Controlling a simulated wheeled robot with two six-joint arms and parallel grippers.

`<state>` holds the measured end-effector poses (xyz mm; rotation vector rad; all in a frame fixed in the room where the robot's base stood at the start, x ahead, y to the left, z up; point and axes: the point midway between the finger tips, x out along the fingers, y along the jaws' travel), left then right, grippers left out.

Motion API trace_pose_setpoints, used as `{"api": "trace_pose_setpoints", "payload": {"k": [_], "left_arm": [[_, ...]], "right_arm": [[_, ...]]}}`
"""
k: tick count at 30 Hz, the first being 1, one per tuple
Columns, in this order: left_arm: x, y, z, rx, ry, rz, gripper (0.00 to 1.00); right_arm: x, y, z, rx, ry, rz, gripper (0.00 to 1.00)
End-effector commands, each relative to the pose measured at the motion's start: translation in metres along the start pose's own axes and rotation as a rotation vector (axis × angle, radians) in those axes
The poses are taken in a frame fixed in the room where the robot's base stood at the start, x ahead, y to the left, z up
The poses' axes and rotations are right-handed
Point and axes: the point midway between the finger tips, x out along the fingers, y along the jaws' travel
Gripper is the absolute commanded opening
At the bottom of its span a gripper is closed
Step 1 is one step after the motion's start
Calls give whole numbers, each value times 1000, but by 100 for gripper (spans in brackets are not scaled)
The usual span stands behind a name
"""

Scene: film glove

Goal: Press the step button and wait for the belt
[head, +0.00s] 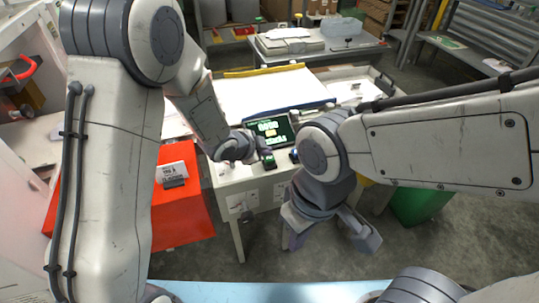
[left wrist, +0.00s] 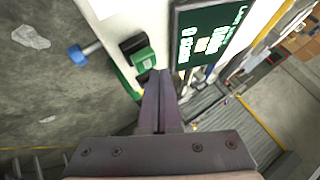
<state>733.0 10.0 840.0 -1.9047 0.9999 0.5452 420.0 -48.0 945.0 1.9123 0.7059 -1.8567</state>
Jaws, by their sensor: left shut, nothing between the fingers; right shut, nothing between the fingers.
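The step button appears to be the small green block with a black part on the light machine's front edge, in the head view (head: 269,161) and the left wrist view (left wrist: 143,58). My left gripper (head: 262,150) is shut and empty. Its fingertips, in the left wrist view (left wrist: 158,74), are right beside the green block; I cannot tell whether they touch it. The belt appears to be the wide white surface (head: 262,88) behind the dark display (head: 270,129) with green and white text. My right gripper (head: 368,241) is shut and empty, low in front of the machine.
A red box (head: 185,215) with a labelled top stands left of the machine. A blue knob (left wrist: 78,53) sticks out near the button. A green bin (head: 415,205) stands on the floor at right. A grey table (head: 330,45) stands behind the belt.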

Motion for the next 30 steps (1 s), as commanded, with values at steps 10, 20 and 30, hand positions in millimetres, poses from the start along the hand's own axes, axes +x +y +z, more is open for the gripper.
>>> {"api": "trace_pose_setpoints", "payload": {"k": [10,20,30], "left_arm": [[-2,-2,-2,0,0,0,0],[-19,-14,-14,1,1,-1,0],[-38,-28,-28,1,0,0,0]], "right_arm": [[-3,0,0,0,0,0,0],[-24,-2,-1,0,0,0,0],[-49,-4,-3,0,0,0,0]]}}
